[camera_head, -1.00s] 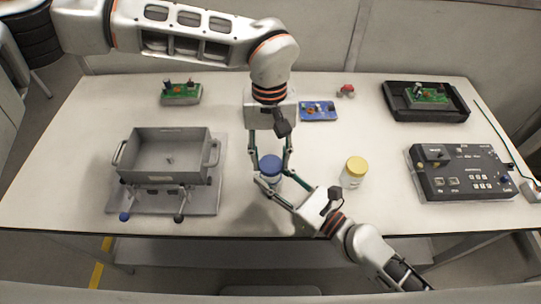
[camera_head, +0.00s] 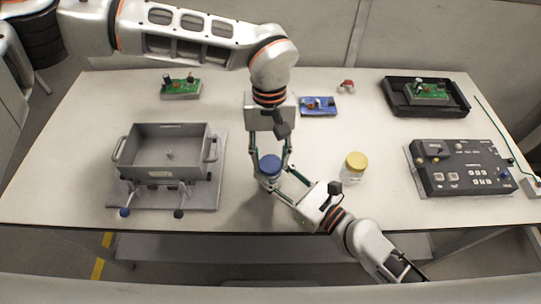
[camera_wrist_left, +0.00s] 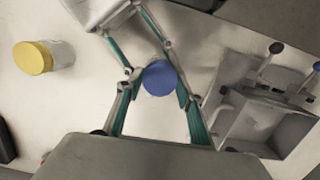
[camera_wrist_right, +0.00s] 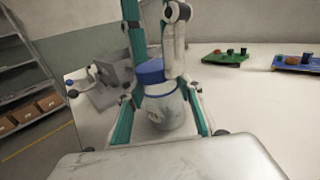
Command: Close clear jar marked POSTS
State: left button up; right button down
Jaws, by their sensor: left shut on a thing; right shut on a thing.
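A clear jar (camera_wrist_right: 168,110) with a blue lid (camera_head: 270,166) stands upright near the table's front edge, left of centre. My left gripper (camera_head: 270,172) reaches down from behind, its fingers shut on the blue lid from both sides. The lid also shows between its fingers in the left wrist view (camera_wrist_left: 160,78). My right gripper (camera_wrist_right: 163,112) comes from the front right and is shut on the jar body. In the right wrist view the lid looks slightly off to the left of the jar's mouth; I cannot tell whether it is fully seated. No marking is readable.
A yellow-lidded jar (camera_head: 355,167) stands to the right. A grey bin (camera_head: 165,152) on a base plate is to the left. A black control box (camera_head: 462,168) and a black tray (camera_head: 397,104) are at right. Circuit boards (camera_head: 318,105) lie behind.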

pick_arm(q)
jog(key=shift+f, duration=0.4)
